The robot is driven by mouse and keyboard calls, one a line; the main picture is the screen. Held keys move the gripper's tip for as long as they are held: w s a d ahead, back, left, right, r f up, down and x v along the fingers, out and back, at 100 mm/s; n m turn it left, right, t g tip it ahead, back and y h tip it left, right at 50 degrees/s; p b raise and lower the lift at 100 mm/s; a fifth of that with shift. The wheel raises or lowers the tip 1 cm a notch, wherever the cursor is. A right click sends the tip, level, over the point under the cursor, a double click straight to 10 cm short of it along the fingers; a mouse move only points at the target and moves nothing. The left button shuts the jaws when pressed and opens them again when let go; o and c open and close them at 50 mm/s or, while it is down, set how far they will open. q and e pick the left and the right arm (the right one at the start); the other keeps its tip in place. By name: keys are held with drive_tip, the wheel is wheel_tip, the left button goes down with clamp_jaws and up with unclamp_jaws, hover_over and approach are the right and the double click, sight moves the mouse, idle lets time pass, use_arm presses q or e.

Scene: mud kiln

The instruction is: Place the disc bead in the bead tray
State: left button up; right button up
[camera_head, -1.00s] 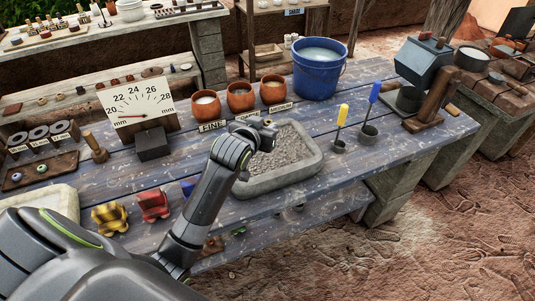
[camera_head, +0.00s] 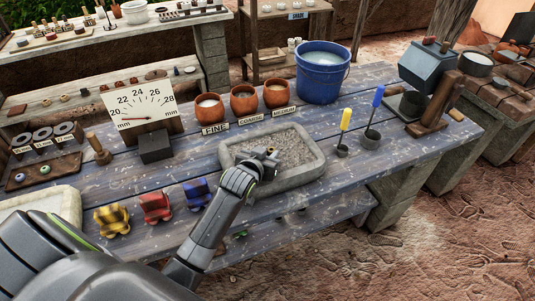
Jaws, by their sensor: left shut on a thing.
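My left gripper (camera_head: 268,156) is over the stone trough of grey grit (camera_head: 297,182), near its left part. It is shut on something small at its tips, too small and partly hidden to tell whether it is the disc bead. A dark wooden tray (camera_head: 62,177) at the left of the blue table holds a few small round beads and looks like the bead tray. The gripper is well to the right of it. My right gripper is not in view.
A dial gauge (camera_head: 141,107) with a dark block (camera_head: 155,147) stands between that tray and the trough. Several clay pots (camera_head: 244,99) and a blue bucket (camera_head: 321,73) stand behind.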

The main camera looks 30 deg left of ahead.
use_arm(q)
drive_tip(key=o, duration=1)
drive_tip(key=shift+f, duration=0.1)
drive_tip(key=shift+c, duration=0.2)
